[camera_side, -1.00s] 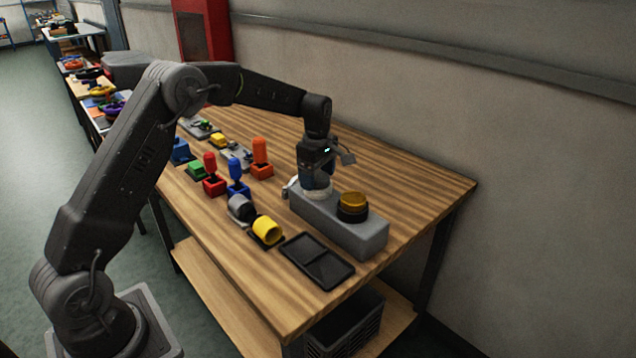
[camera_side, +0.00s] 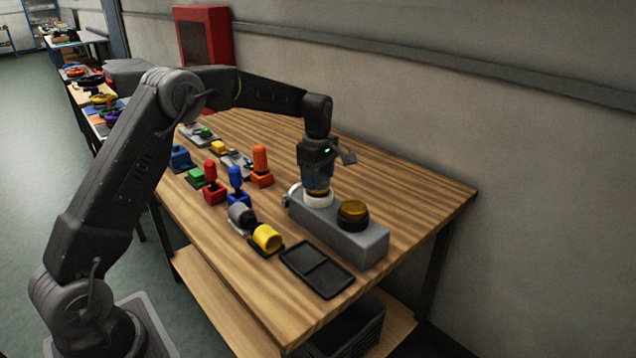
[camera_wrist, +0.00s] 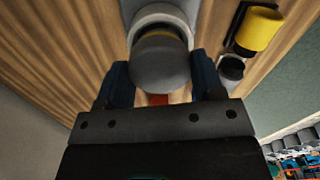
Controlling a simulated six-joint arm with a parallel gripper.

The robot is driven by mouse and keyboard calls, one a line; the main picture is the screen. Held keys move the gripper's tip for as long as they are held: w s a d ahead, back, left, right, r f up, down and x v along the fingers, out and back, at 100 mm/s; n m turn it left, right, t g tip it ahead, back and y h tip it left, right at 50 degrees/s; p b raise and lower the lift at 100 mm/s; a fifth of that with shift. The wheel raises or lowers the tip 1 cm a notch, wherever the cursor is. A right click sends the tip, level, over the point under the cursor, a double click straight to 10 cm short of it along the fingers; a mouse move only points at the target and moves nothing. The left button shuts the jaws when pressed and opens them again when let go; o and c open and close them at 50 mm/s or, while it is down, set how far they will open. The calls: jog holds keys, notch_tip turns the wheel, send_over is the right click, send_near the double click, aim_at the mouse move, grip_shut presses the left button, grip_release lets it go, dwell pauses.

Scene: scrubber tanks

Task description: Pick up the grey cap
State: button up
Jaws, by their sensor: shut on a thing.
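The grey cap (camera_wrist: 161,68) is between the two blue fingers of my gripper (camera_wrist: 160,60) in the wrist view. My gripper is shut on it. In the side view my gripper (camera_side: 317,184) is above the left end of the grey block (camera_side: 345,233), and its fingers largely hide the cap. A white ring (camera_side: 318,201) stands on the block under the gripper, with a yellow-amber band showing just above it. The ring also shows behind the cap in the wrist view (camera_wrist: 160,12).
An amber dome in a black ring (camera_side: 354,211) stands on the block's right end. A black divided tray (camera_side: 317,269), a yellow cup (camera_side: 267,237) and a grey cylinder (camera_side: 241,214) are in front. Red, blue and orange upright pieces stand to the left. The wood table (camera_side: 420,205) is clear at right.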

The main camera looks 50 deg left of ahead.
jog(key=shift+r, duration=0.95)
jog(key=s+a+r, duration=0.7)
jog(key=a, duration=0.2)
jog(key=shift+s+r, duration=0.15)
jog(key=shift+s, duration=0.05)
jog(key=shift+r, duration=0.9)
jog(key=shift+r, duration=2.45)
